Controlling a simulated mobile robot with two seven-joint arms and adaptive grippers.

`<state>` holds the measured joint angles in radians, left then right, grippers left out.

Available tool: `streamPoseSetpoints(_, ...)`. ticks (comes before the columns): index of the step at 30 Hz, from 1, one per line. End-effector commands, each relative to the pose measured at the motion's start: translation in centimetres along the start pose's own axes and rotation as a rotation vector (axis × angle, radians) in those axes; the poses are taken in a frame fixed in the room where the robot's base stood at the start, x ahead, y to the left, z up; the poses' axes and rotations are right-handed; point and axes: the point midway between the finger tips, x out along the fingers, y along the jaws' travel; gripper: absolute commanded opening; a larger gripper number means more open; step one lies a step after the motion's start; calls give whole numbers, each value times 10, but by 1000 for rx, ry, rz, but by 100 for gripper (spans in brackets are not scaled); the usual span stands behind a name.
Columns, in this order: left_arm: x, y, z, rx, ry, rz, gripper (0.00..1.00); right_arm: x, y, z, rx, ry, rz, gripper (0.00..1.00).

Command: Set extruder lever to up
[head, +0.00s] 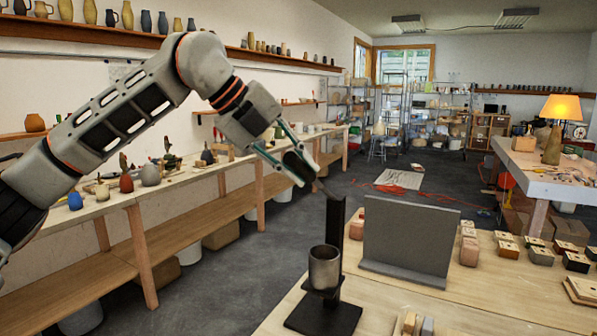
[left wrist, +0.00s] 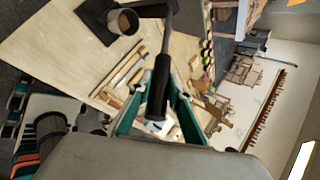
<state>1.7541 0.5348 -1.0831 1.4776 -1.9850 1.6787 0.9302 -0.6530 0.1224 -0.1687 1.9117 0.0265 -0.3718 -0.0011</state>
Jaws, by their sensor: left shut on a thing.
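The extruder (head: 335,225) is a black post on a flat base at the front of the wooden table, with a grey cup-shaped barrel (head: 324,267) held on it. Its lever (head: 322,188) runs from the post top up and to the left, tilted above level. My left gripper (head: 299,160) is shut on the lever's dark handle, partly hidden by the fingers. In the left wrist view the black handle (left wrist: 158,85) lies between the teal fingers (left wrist: 157,103), with the thin rod leading to the post.
A grey upright panel (head: 408,238) stands right behind the extruder. Small wooden and dark blocks (head: 540,255) lie on the table's right side. A long bench with pottery (head: 150,175) runs along the left wall. Floor between is open.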

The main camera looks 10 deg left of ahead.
Motion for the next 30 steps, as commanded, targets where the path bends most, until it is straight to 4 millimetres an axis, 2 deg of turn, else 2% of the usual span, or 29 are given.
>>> streamPoseSetpoints(11, -5, -5, 3, 3, -8, -11, 0, -1, -5, 1, 8, -2, -4, 0)
streamPoseSetpoints(12, -5, -6, 3, 3, -8, -12, 26, -1, -5, 0, 8, -2, -5, 0)
streamPoseSetpoints(13, -5, -6, 2, 3, -8, -12, 34, -1, -6, 0, 8, -2, -6, 0)
streamPoseSetpoints(14, -5, -6, 2, 3, -8, -11, 35, -1, -6, 0, 9, -2, -6, 0)
streamPoseSetpoints(24, -4, -3, 1, 1, -3, -5, 35, -1, -3, 4, 1, -6, -5, 0)
streamPoseSetpoints(30, -27, -3, 2, 1, -5, -6, 35, -1, -3, 2, 2, -4, -5, 0)
